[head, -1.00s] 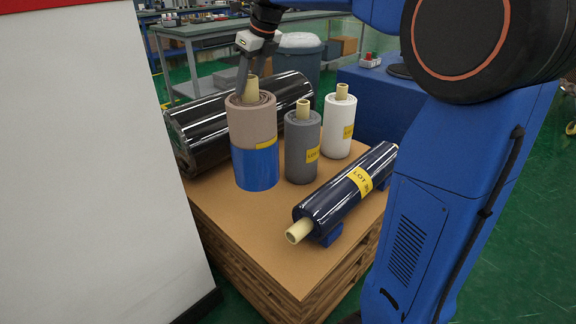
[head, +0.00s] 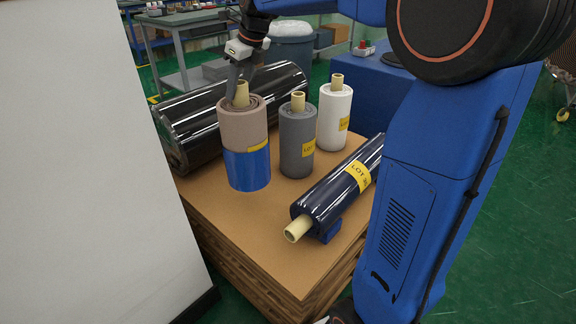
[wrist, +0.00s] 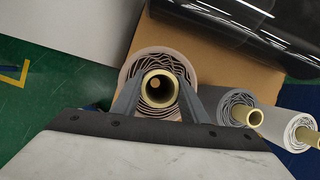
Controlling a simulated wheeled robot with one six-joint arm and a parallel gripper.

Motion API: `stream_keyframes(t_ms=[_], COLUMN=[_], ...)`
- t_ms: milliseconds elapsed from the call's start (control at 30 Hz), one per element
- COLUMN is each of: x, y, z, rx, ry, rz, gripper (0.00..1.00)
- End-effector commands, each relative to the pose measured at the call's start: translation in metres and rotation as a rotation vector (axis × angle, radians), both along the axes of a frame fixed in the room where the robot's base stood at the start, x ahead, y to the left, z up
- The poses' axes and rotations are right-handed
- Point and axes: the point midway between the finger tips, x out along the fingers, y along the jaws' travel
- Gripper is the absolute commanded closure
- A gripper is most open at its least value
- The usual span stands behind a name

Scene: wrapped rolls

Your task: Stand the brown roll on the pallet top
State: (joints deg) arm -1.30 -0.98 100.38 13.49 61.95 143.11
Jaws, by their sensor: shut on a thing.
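The brown roll (head: 243,130) has a pale core, a blue lower band and a yellow label. It is close to upright, with its top leaning slightly left in the head view. My gripper (head: 238,93) is shut on its core at the top. In the wrist view, the fingers of my gripper (wrist: 160,98) lie on both sides of the core, with the roll's wound layers (wrist: 139,66) around it. The roll's lower end is over or on the pallet top (head: 262,222), left of the grey roll; I cannot tell whether it touches.
A grey roll (head: 297,143) and a white roll (head: 334,118) stand to the right. A dark blue roll (head: 335,192) lies on blue supports at the front right. A large black roll (head: 190,117) lies behind. The pallet's front left is clear.

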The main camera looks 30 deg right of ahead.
Motion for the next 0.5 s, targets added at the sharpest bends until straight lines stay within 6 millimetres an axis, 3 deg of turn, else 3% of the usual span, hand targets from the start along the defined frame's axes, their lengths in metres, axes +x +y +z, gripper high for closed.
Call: stream_keyframes(t_ms=[267,500], x=[0.000,0.000], y=[0.000,0.000], z=[-0.030,-0.069], rx=[0.000,0.000], ry=[0.001,0.002], rz=[-0.001,-0.001], gripper=[1.00,1.00])
